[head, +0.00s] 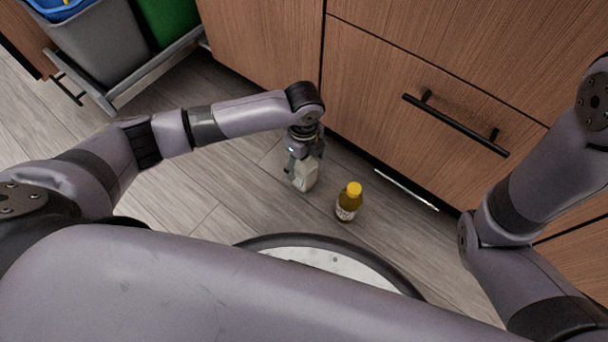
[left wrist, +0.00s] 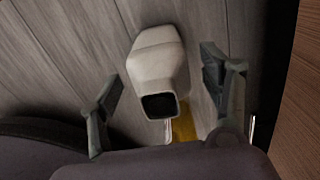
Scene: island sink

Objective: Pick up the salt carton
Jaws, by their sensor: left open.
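The salt carton (head: 307,177) is a small off-white box on the wood floor, in front of the cabinets. My left gripper (head: 300,160) hangs over it, pointing down, and hides part of it. In the left wrist view the carton (left wrist: 158,62) is off-white with a dark square end. It sits between the two spread fingers of the left gripper (left wrist: 161,72), with a visible gap on each side. My right arm shows at the right of the head view, but its gripper is out of view.
A bottle with a yellow cap (head: 347,203) stands on the floor just right of the carton. Wooden cabinet fronts (head: 420,75) with a black handle rise behind. A grey bin (head: 95,45) and a green bin (head: 165,18) are at upper left. Floor left of the carton is clear.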

